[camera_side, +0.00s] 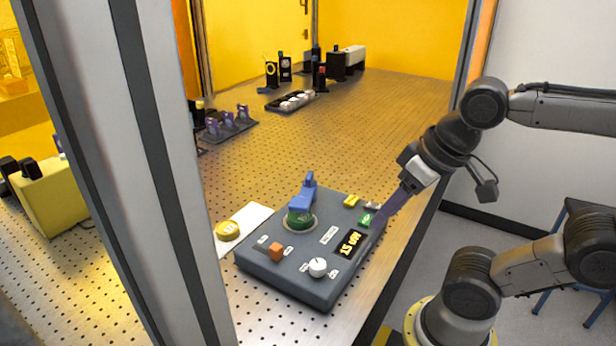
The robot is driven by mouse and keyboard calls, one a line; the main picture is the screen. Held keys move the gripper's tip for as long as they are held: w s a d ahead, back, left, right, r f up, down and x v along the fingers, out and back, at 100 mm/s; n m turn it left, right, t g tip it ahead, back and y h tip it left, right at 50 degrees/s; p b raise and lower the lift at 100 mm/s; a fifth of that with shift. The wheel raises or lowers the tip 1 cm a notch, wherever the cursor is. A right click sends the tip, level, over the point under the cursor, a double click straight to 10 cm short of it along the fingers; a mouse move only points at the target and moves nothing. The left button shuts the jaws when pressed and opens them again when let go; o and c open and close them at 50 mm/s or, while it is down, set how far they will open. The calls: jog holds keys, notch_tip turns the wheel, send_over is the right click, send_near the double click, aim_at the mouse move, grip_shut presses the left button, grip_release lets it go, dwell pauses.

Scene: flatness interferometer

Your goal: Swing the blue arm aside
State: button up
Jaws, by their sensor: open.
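The blue arm (302,198) sits at the back left of a grey control box (290,290), over a round green part (299,219) in a light ring. One end of the blue arm rises toward the back. My gripper (380,220) is at the right side of the box, pointing down and left, its purple fingers close to the box's right edge. It is open and apart from the blue arm, to the right of it. The gap between the fingers is hard to make out.
The box carries an orange knob (277,253), a white dial (317,267), a lit display (350,244) and a small green block (366,219). A yellow disc (228,230) lies on white paper at left. A grey post (135,170) stands in front.

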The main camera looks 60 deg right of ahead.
jog(key=w+d+r+m+g, duration=0.3)
jog(key=w+r+m, duration=0.6)
jog(key=w+r, duration=0.25)
jog(key=m+g, duration=0.2)
jog(key=m, duration=0.1)
send_over(309, 175)
notch_tip(309, 175, down, 3)
notch_tip(309, 175, down, 13)
jog(key=shift+f, duration=0.1)
grip_shut()
dwell(0.8)
